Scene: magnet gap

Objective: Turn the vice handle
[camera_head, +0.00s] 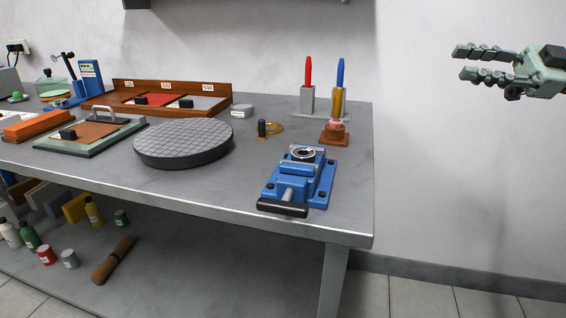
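A blue vice (295,184) stands near the right end of the grey workbench. Its handle, a dark horizontal bar (281,208) on a light metal screw, faces the front edge of the bench. My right gripper (462,62) is in the air at the upper right, beyond the bench's right end and well apart from the vice. Its two fingers point left, are spread apart and hold nothing. My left gripper is not in view.
A round dark plate (184,142) lies left of the vice. A wooden block with a pink top (335,132) and a stand with red and blue handles (308,99) are behind it. The grey bench (215,192) is bare in front of the plate. A lower shelf holds bottles and cans.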

